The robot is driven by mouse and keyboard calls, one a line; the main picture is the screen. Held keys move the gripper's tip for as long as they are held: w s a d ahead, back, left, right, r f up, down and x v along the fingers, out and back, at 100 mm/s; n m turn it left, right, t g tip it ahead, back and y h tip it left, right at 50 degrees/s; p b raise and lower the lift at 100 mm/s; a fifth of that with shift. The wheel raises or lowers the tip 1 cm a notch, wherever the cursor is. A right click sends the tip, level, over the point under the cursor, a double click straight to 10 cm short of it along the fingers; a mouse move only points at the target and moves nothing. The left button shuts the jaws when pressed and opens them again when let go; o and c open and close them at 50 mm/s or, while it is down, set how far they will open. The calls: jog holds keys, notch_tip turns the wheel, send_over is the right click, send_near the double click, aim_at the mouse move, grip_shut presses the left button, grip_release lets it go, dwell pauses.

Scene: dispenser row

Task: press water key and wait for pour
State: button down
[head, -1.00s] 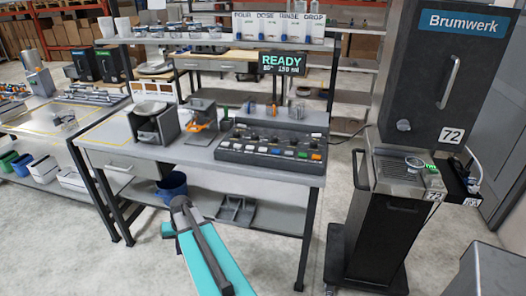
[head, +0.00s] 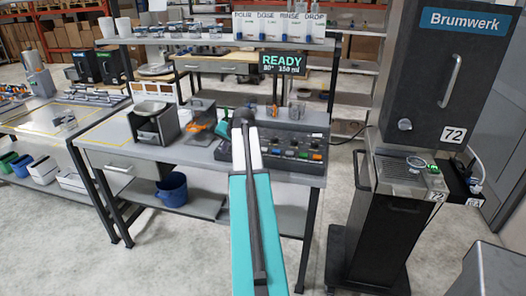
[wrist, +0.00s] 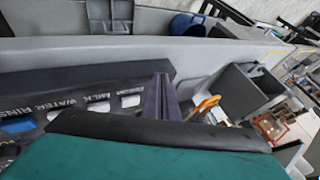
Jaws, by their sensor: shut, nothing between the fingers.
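The black key panel (head: 305,140) sits on the right of the grey bench, with a row of coloured keys. A blue key (head: 276,152) shows right of my arm. In the wrist view, the words WATER and MILK are printed along the panel (wrist: 145,72), beside pale keys and a blue key (wrist: 18,125). I cannot tell surely which key each word marks. My gripper (wrist: 165,98) shows as dark purple fingers, shut and empty, above the panel near its end. In the head view my arm hides the panel's left part, and the fingertips are not clear.
A sign (head: 283,64) above the bench reads READY, 80°, 150 ml. A grey dispenser stand (head: 153,122) and an orange item (head: 199,126) are left of the panel. A tall Brumwerk machine (head: 440,75) stands right. A blue bucket (head: 172,189) is below.

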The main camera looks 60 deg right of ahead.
jog(key=s+d+r+m+h, duration=0.2)
jog(key=s+d+r, duration=0.8)
jog(key=s+d, duration=0.1)
jog(key=shift+s+r+h+b, duration=0.3)
jog(key=shift+s+r+h, duration=0.1)
jog(key=shift+s, duration=0.15)
jog(key=shift+f, duration=0.2)
jog(key=b, duration=0.4)
send_over(264, 150)
jog(key=shift+s+f, duration=0.15)
jog(key=shift+f, duration=3)
jog(key=shift+f+b, duration=0.4)
jog(key=shift+f, duration=0.75)
jog(key=shift+f, duration=0.15)
jog(key=shift+f, duration=0.25)
